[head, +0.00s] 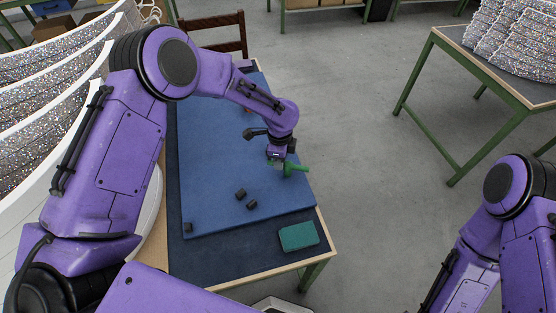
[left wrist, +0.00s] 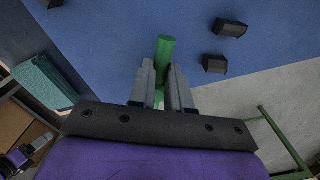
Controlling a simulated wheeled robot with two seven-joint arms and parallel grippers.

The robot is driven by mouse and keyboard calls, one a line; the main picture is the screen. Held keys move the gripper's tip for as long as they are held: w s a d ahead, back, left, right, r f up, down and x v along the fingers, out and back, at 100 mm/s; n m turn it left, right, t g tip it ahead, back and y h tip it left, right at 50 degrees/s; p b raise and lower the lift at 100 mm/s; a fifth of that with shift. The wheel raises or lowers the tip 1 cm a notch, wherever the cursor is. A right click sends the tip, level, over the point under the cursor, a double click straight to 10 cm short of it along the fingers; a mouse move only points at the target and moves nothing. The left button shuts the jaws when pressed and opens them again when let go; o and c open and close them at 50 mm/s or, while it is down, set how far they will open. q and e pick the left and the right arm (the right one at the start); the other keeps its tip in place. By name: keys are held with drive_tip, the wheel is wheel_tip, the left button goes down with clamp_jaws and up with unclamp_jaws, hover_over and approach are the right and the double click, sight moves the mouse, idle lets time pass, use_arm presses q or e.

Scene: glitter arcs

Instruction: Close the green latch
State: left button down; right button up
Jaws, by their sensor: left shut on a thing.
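The green latch (head: 296,168) is on the blue board near its right edge. In the head view its handle sticks out to the right of my left gripper (head: 278,162). In the left wrist view the green latch (left wrist: 165,52) shows as a rounded bar between the two grey fingers of my left gripper (left wrist: 161,80). The fingers are shut on it, and they hide its lower part. My right arm shows at the lower right of the head view, but its gripper is out of the picture.
The blue board (head: 215,150) lies on a dark-topped table (head: 245,245). Small black blocks (head: 241,194) sit on the board, left of the latch. A teal block (head: 299,236) lies at the near right corner. Glittery white arcs (head: 50,100) stand at the left. Another table (head: 480,70) is at the right.

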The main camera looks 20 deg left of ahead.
use_arm(q)
drive_tip(key=shift+w+d+r+m, duration=0.2)
drive_tip(key=shift+w+m, duration=0.1)
drive_tip(key=shift+m, duration=0.3)
drive_tip(key=c, duration=1.2)
unclamp_jaws()
drive_tip(key=shift+c, duration=0.2)
drive_tip(key=shift+o, duration=0.8)
drive_tip(key=shift+s+d+f, duration=0.1)
drive_tip(key=shift+r, duration=0.45)
wheel_tip(320, 180, up, 10)
drive_tip(key=b, duration=0.2)
drive_tip(key=shift+f, duration=0.15)
